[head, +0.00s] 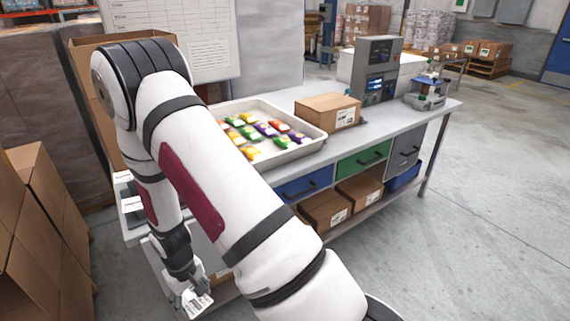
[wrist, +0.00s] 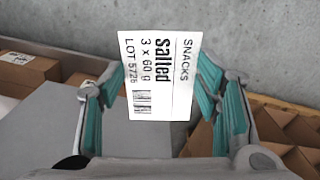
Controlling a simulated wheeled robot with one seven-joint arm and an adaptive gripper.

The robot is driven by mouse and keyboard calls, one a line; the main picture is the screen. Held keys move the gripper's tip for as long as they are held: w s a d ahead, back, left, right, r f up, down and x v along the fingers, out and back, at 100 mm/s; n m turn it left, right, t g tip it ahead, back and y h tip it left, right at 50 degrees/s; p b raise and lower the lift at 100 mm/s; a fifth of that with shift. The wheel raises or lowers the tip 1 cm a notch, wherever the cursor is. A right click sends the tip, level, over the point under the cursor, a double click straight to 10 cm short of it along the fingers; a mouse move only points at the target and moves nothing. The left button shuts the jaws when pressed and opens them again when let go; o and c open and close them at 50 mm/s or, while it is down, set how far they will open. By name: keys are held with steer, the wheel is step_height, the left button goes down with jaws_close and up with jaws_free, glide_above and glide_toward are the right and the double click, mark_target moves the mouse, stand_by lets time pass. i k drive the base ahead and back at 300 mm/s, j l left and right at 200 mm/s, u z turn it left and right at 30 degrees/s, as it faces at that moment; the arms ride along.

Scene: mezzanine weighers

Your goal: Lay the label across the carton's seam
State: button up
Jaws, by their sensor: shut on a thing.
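My gripper (head: 187,284) hangs low at the near left end of the bench, below the level of the bench top. It is shut on a white label (head: 198,304). In the wrist view the label (wrist: 159,65) is between the teal-lined fingers, its print facing the camera: "SNACKS", "salted", "3 x 60 g", "LOT 5726" and a barcode. A closed brown carton (head: 327,111) stands on the bench right of the tray, well away from my gripper. Its seam is too small to make out.
A pale tray (head: 286,155) of several coloured snack packs lies on the grey bench. A weighing unit (head: 377,70) and a small device (head: 428,93) stand farther right. Brown cartons (head: 326,211) sit on the lower shelf. Tall cardboard (head: 40,230) stands at left; open floor lies right.

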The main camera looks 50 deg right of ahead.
mark_target(329, 101)
steer(key=l+z, duration=0.35)
steer(key=l, duration=0.65)
steer(key=l+z, duration=0.35)
steer(key=l, duration=0.7)
